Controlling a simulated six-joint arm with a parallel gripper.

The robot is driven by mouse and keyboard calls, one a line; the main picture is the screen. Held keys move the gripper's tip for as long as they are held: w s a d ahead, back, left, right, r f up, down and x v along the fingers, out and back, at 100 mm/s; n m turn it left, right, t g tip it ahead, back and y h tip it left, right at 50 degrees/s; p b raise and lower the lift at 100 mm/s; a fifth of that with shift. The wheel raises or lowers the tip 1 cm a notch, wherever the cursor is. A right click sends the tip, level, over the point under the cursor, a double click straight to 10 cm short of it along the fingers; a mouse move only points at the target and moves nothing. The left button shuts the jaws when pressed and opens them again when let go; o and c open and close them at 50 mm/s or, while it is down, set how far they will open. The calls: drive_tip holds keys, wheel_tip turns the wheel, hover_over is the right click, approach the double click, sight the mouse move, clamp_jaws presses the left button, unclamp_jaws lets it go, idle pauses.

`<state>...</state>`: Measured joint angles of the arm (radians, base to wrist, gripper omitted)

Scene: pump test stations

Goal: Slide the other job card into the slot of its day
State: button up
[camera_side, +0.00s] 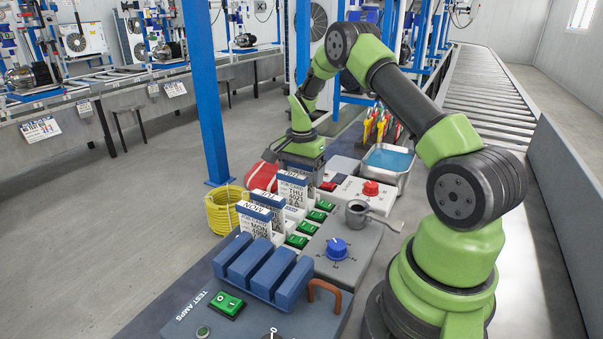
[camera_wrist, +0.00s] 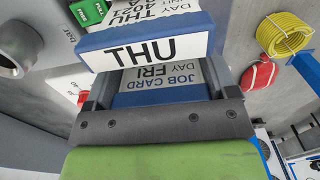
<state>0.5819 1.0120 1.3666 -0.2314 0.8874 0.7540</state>
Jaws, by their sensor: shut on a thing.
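My gripper (camera_side: 303,155) points down at the far end of the card row and is shut on a white job card with a blue cap. In the wrist view this held card (camera_wrist: 160,73) reads "JOB CARD DAY FRI", partly covered by the card in front. My gripper (camera_wrist: 152,100) spans its blue cap. The THU card (camera_side: 293,190) stands upright in the row just in front of it; its blue cap reads THU (camera_wrist: 145,50) in the wrist view. A MON card (camera_side: 256,224) stands nearer the camera. The held card's lower edge and slot are hidden.
Green switches (camera_side: 297,241) line the row's right side. Blue blocks (camera_side: 262,270) stand in front. Yellow hose (camera_side: 224,210) and a red bag (camera_side: 262,177) are left.

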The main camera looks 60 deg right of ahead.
drive_tip(key=o, duration=0.8)
drive_tip(key=r, duration=1)
drive_tip(key=shift+a+r, duration=0.25)
drive_tip(key=s+a+r+n+t, duration=0.2)
drive_tip(key=s+a+r+n, duration=0.2)
drive_tip(key=a+r, duration=0.4)
drive_tip(key=s+a+r+n+t, duration=0.35)
drive_tip(key=a+r+n, duration=0.2)
drive_tip(key=a, duration=0.35)
drive_tip(key=s+a+n+t+y, duration=0.1)
drive_tip(key=s+a+n, duration=0.3)
drive_tip(key=s, duration=0.6)
drive_tip(key=a+y, duration=0.1)
drive_tip(key=a, duration=0.1)
drive_tip(key=shift+s+a+t, duration=0.35)
drive_tip(key=shift+n, duration=0.25)
